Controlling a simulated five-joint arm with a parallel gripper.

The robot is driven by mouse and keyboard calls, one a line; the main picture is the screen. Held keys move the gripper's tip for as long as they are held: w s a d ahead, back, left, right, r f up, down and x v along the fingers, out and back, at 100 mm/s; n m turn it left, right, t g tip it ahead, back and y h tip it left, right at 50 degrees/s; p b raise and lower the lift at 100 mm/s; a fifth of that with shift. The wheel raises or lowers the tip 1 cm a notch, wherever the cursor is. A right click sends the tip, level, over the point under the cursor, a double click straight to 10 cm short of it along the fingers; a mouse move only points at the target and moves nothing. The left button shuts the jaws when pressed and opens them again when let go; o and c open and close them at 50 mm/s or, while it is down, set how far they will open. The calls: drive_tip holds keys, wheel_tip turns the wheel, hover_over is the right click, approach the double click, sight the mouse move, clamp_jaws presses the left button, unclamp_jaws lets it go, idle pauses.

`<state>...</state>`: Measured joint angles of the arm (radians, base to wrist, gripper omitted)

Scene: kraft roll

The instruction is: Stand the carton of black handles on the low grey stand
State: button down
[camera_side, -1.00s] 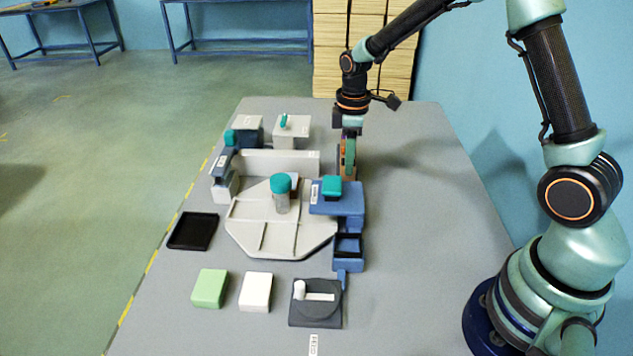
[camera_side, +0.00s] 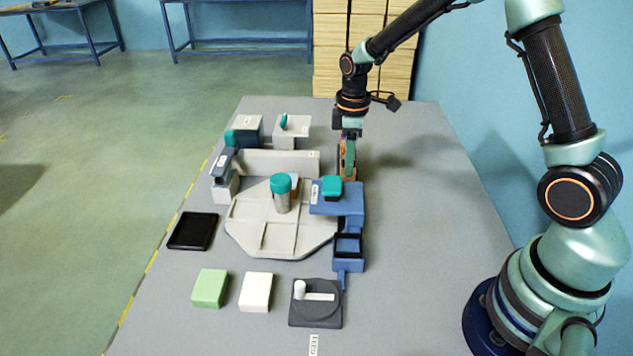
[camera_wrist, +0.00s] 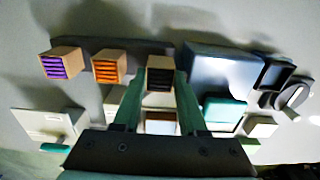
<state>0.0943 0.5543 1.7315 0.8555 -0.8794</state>
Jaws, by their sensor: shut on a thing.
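My gripper (camera_wrist: 160,97) is shut on the carton of black handles (camera_wrist: 160,79), a brown box whose dark slatted end shows between the two green fingers in the wrist view. In the side view my gripper (camera_side: 348,160) points down beyond the blue block, with a bit of brown carton (camera_side: 347,175) low at its fingers. Whether the carton touches the surface below is hidden. In the wrist view a low dark grey strip (camera_wrist: 138,47) lies behind the cartons; I cannot tell whether it is the low grey stand.
Cartons of orange handles (camera_wrist: 109,68) and purple handles (camera_wrist: 61,64) stand left of the held one in the wrist view. A blue block with a teal top (camera_side: 347,204) is close in front of my gripper. A pale wall (camera_side: 278,163) is left. The table's right side is clear.

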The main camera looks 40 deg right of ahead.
drive_tip(key=shift+f, duration=0.65)
idle(0.8)
drive_tip(key=shift+c, duration=1.9)
unclamp_jaws()
drive_tip(key=shift+r, duration=0.1)
wheel_tip(320, 180, up, 12)
drive_tip(key=s+a+r+m+t, duration=0.2)
drive_tip(key=s+r+m, duration=0.1)
drive_tip(key=s, duration=0.4)
drive_tip(key=s+a+r+m+t, duration=0.2)
drive_tip(key=s+r+m+t, duration=0.1)
drive_tip(key=s+m, duration=0.3)
drive_tip(key=shift+s+r+t, duration=0.2)
drive_tip(key=shift+s+t, duration=0.1)
drive_tip(key=shift+s, duration=0.85)
